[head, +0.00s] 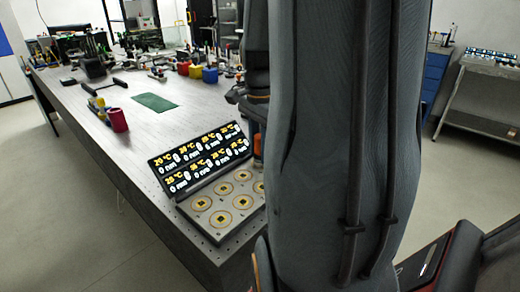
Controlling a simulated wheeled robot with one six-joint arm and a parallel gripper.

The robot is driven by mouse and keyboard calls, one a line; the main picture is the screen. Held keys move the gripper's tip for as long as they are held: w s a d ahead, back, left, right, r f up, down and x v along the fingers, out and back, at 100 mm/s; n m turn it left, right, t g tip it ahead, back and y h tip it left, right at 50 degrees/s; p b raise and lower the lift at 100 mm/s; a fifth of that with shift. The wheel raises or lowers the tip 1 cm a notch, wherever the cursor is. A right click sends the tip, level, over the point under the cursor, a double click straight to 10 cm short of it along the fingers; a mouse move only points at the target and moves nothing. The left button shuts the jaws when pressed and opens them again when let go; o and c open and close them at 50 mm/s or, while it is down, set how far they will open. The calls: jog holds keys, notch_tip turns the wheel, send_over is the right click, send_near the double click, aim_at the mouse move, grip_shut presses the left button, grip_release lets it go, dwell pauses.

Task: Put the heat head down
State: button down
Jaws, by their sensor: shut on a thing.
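My arm fills the right half of the head view and hides much of the scene. A dark part of my gripper (248,103) shows at the arm's left edge, above the bench. Its fingertips are mostly hidden behind the arm. Just below it is a narrow orange piece, which looks like the heat head (257,146), held in the shut gripper. Most of it is hidden. Below stands a grey plate (203,231) with several round gold-ringed spots. Behind the plate is a tilted black display (203,160) with yellow temperature and white readings.
The long grey bench (110,95) runs to the back left. A side table (485,95) stands at right.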

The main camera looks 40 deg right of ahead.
jog(key=shift+f, duration=0.15)
jog(key=c, duration=1.4)
grip_release()
jog(key=shift+o, duration=0.2)
notch_tip(320, 180, up, 12)
jog(key=shift+f+b, duration=0.1)
jog(key=shift+b, duration=0.35)
jog(key=shift+r, duration=0.25)
